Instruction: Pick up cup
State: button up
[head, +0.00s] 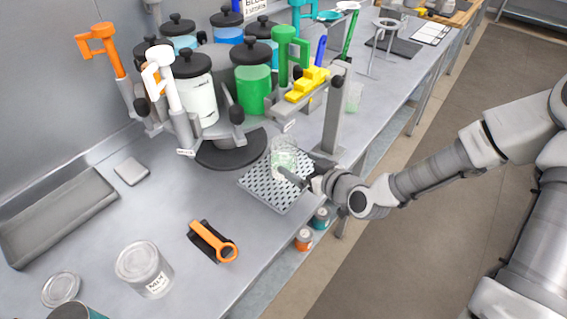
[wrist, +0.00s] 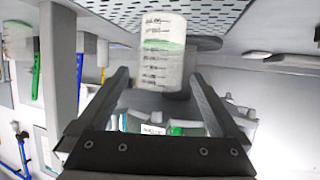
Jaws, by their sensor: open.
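A clear graduated cup (head: 284,157) with pale green in it stands on the perforated tray (head: 262,187) below the paint agitator. In the wrist view the cup (wrist: 162,50) shows its black scale marks, with the tray (wrist: 215,12) at the picture's top. My gripper (head: 297,180) is at the cup's right front side in the head view, low over the tray. In the wrist view my gripper (wrist: 158,82) is open, with one finger on each side of the cup's line. Whether the fingers touch the cup is not clear.
The agitator carries several lidded canisters, including a green one (head: 253,90) and a white one (head: 197,95). A grey post (head: 333,120) stands close behind the tray.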

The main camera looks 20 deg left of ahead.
aim_at(291, 159)
jog(key=x, duration=0.2)
jog(key=shift+w+a+f, duration=0.15)
jog(key=shift+w+a, duration=0.05)
jog(key=shift+a, duration=0.05)
jog(key=x, duration=0.2)
jog(key=p+x, duration=0.1)
jog(key=x, duration=0.1)
jog(key=shift+a+r, duration=0.1)
jog(key=shift+r, duration=0.2)
jog(key=shift+w+a+f, duration=0.3)
jog(key=shift+w+a, duration=0.05)
jog(key=shift+a, duration=0.05)
jog(key=c, duration=1.4)
jog(key=shift+c, duration=0.2)
jog(key=shift+r, duration=0.2)
